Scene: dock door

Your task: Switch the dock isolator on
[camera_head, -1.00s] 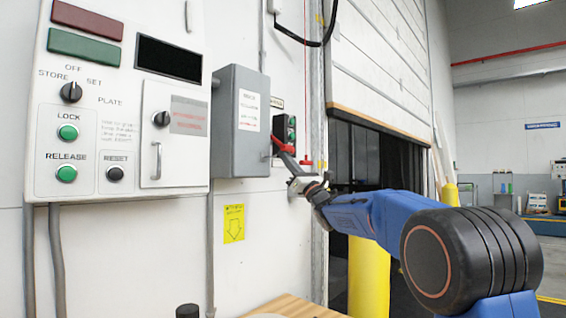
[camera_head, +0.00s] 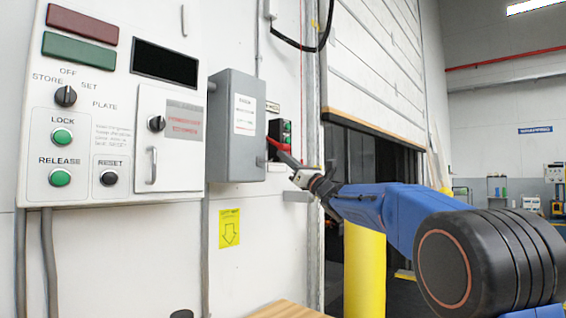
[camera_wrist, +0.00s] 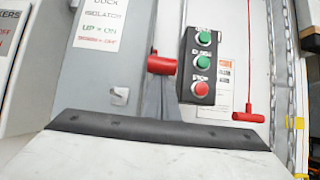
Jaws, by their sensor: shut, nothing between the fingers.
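The dock isolator (camera_head: 236,130) is a grey wall box right of the white control panel. Its label (camera_wrist: 100,22) in the wrist view reads up for on, down for off. A red handle (camera_head: 279,144) sticks out at the box's right side; it also shows in the wrist view (camera_wrist: 161,64). I cannot tell its exact angle. My gripper (camera_head: 286,157) is shut and empty, with its tips close by the handle, seemingly just below it. In the wrist view my narrow shut fingers (camera_wrist: 158,100) reach up to the handle; whether they touch it is unclear.
A button station (camera_wrist: 201,64) with two green buttons and a red one is close to the right of the handle. A red pull cord (camera_wrist: 248,112) hangs farther right. The white control panel (camera_head: 120,185) is left of the box. A yellow post (camera_head: 364,265) stands by the door.

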